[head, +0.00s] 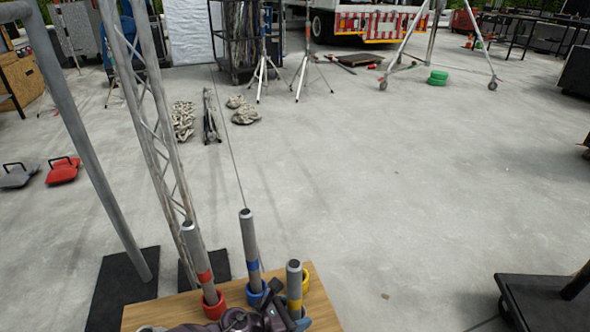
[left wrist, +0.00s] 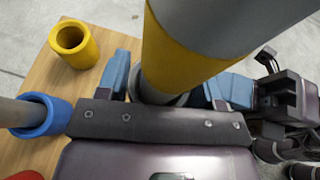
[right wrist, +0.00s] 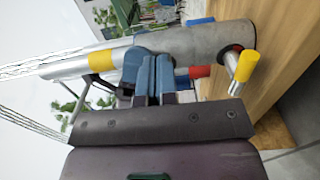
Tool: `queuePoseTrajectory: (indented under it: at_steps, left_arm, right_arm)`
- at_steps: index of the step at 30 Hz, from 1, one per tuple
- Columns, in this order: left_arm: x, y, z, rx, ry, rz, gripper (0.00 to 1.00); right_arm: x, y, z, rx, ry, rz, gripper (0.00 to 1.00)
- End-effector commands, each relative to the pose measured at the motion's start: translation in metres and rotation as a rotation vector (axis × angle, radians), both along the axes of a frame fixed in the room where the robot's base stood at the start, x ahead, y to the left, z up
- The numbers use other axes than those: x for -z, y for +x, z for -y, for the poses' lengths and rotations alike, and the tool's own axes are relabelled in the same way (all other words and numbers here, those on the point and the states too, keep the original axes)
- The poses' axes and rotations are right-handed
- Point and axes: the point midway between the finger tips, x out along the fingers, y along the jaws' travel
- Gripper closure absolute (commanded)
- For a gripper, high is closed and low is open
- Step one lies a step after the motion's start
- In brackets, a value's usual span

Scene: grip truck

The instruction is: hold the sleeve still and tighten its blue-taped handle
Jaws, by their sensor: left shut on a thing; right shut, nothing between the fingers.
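A grey metal tube with a yellow band (head: 294,276) stands above the wooden top in the head view. In the left wrist view its yellow-banded part (left wrist: 185,52) rises between my left gripper's (left wrist: 165,88) blue fingers, which are shut on the tube below the band. In the right wrist view the tube (right wrist: 205,42) lies across the picture, with a short yellow piece (right wrist: 243,66) by its lower end. My right gripper (right wrist: 157,66) is shut and empty beside the tube; contact is unclear. A blue-banded tube (head: 248,240) stands in a blue collar. I cannot make out a blue-taped handle.
A red-banded tube (head: 197,258) stands in a red collar at left. An empty yellow collar (left wrist: 74,43) and the blue collar (left wrist: 40,115) stand close by on the wooden top (head: 145,313). A lattice truss (head: 150,120) rises behind.

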Motion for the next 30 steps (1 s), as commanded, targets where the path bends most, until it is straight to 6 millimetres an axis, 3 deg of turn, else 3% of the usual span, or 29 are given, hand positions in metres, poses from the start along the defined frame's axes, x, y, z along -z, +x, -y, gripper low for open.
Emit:
queuePoseTrajectory:
  at_steps: [30]
  left_arm:
    - [-0.003, 0.001, 0.001, 0.000, -0.002, 0.004, 0.83]
  right_arm:
    - [0.010, 0.000, -0.003, 0.000, -0.001, 0.001, 1.00]
